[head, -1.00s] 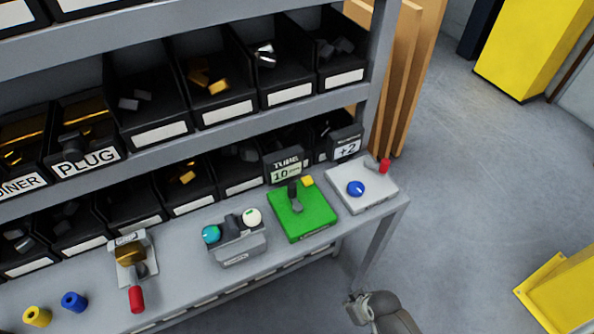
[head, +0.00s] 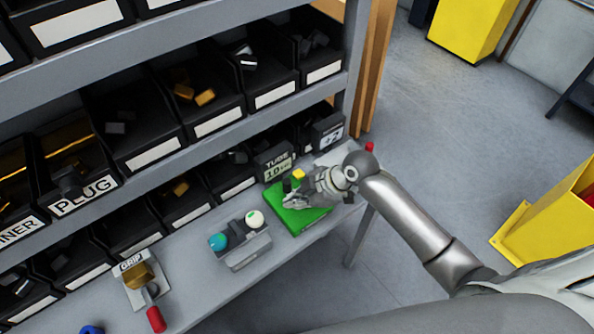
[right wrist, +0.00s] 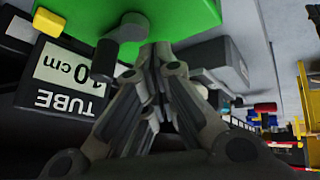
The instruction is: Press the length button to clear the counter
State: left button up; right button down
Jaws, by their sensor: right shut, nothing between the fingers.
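The green tube device (head: 303,222) stands near the right end of the bench, and its green plate fills the top of the right wrist view (right wrist: 190,18). A yellow button (head: 298,174) is on it; it also shows in the right wrist view (right wrist: 48,20). A dark lever (right wrist: 122,35) stands beside it. The display reading TUBE 10 cm (head: 274,163) is behind the plate, upside down in the wrist view (right wrist: 68,78). My right gripper (head: 291,201) is shut and empty, low over the green plate, beside the lever. Contact cannot be told. My left gripper is not in view.
A grey box with a teal and a white ball (head: 240,247) stands left of the green device. The GRIP device (head: 140,282) with a red handle is further left. A +2 display (head: 328,132) is behind my arm. Shelves of black bins rise behind the bench.

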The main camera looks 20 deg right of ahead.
jog(key=w+d+r+n+y, duration=0.2)
jog(key=w+r+n, duration=0.3)
jog(key=w+r, duration=0.3)
jog(key=w+d, duration=0.1)
jog(key=w, duration=0.2)
jog(key=shift+d+t, duration=0.35)
jog(key=shift+t, duration=0.05)
jog(key=shift+f, duration=0.1)
jog(key=b, duration=0.5)
send_over(298, 176)
notch_tip(298, 176, down, 8)
jog(key=shift+r, duration=0.1)
jog(key=shift+f+b, duration=0.3)
jog(key=shift+f, duration=0.1)
dwell(0.4)
jog(key=shift+f+b, duration=0.4)
jog(key=shift+b, duration=0.2)
